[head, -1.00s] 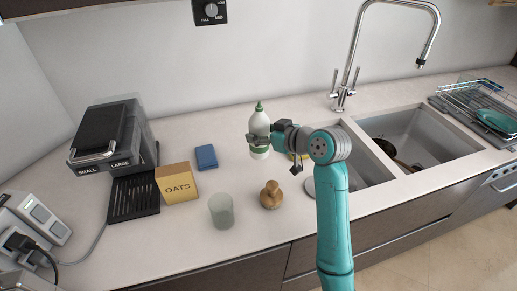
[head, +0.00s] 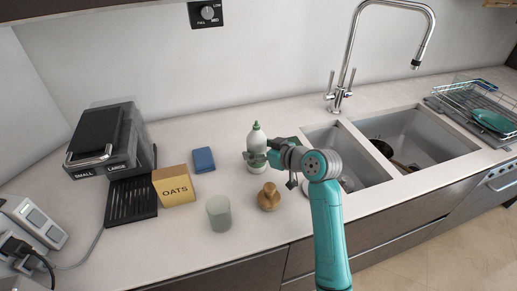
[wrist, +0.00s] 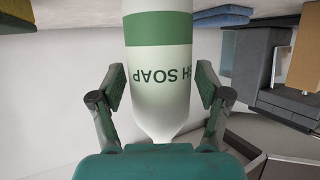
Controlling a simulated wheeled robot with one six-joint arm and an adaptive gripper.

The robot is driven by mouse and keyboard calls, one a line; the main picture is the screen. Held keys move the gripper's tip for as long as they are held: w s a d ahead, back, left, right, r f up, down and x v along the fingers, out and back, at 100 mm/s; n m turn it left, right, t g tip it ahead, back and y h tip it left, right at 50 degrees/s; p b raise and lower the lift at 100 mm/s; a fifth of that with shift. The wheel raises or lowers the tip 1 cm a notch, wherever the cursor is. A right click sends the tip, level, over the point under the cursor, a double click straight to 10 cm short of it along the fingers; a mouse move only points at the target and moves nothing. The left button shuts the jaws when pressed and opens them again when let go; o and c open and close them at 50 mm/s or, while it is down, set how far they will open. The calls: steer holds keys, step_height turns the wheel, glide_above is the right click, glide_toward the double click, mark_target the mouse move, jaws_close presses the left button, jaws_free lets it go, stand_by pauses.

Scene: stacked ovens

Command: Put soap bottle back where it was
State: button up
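The soap bottle (head: 256,148) is white with green bands and a green cap. It stands upright on the counter, left of the sinks. My gripper (head: 250,160) reaches it from the right, around its body. In the wrist view the bottle (wrist: 158,70) appears upside down, with its label partly readable. There my gripper (wrist: 160,88) has one finger on each side of the bottle, with narrow gaps showing. The fingers look open and not pressed on it.
A wooden brush-like object (head: 268,197) and a pale cup (head: 219,214) stand in front of the bottle. A blue sponge (head: 203,160), an oats box (head: 174,186) and a black appliance (head: 103,140) are to the left. The sink (head: 415,140) is to the right.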

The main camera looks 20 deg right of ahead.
stand_by(0.3)
steer(key=shift+s+d+r, duration=0.1)
steer(key=shift+r, duration=0.05)
steer(key=v, duration=1.1)
steer(key=shift+s, duration=0.3)
steer(key=shift+d+r, duration=0.1)
steer(key=shift+d, duration=0.1)
